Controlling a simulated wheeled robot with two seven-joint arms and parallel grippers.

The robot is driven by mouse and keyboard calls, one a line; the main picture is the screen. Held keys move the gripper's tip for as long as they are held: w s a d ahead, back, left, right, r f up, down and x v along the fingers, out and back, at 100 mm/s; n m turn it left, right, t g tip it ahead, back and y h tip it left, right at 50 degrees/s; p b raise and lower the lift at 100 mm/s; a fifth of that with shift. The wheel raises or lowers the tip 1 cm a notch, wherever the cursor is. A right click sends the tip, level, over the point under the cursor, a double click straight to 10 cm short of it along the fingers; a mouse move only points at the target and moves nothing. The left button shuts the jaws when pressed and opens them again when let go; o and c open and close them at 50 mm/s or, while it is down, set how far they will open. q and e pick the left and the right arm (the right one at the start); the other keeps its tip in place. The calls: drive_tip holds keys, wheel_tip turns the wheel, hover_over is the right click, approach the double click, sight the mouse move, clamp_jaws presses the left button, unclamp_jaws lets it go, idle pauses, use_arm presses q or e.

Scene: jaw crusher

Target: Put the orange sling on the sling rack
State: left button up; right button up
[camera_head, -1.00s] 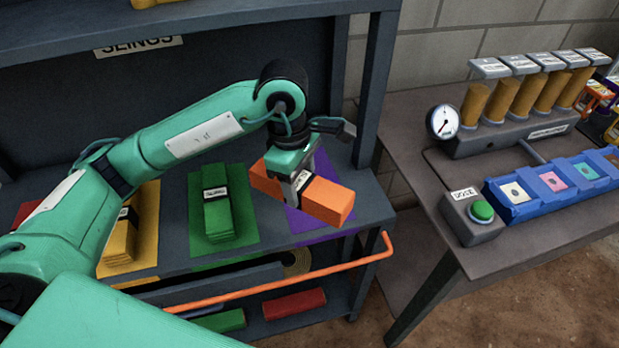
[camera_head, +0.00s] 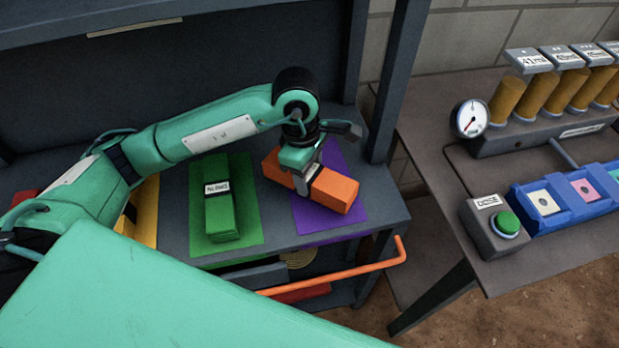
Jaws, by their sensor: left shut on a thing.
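The orange sling (camera_head: 334,190) is a folded block held in my left gripper (camera_head: 303,186), whose fingers are shut around its dark middle band. It is over or on the purple mat (camera_head: 345,215) at the right end of the sling rack shelf (camera_head: 275,232). I cannot tell whether it touches the mat. The green sling (camera_head: 219,207) lies on a green mat (camera_head: 249,228) to the left. A yellow mat (camera_head: 149,226) is partly hidden behind my left arm. My right gripper is not in view.
An orange rail (camera_head: 345,276) runs along the rack's front. A rack post (camera_head: 396,85) stands right of the gripper. A bench on the right carries a green button box (camera_head: 497,225), a gauge (camera_head: 470,118), a blue tray (camera_head: 533,214) and amber cylinders.

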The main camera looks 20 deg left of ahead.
use_arm(q)
wheel_tip(320, 180, down, 2)
drive_tip(key=shift+s+f, duration=0.1)
drive_tip(key=shift+f, duration=0.25)
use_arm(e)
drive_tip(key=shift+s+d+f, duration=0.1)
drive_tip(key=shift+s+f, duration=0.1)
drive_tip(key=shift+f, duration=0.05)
use_arm(q)
drive_tip(key=o, duration=1.3)
wheel_tip(320, 180, up, 2)
drive_tip(key=shift+a+r, duration=0.15)
drive_tip(key=shift+r, duration=0.1)
drive_tip(key=r, duration=0.5)
drive_tip(key=a+r, duration=0.1)
drive_tip(key=r, duration=0.2)
drive_tip(key=shift+b, duration=0.3)
drive_tip(key=shift+r, duration=0.75)
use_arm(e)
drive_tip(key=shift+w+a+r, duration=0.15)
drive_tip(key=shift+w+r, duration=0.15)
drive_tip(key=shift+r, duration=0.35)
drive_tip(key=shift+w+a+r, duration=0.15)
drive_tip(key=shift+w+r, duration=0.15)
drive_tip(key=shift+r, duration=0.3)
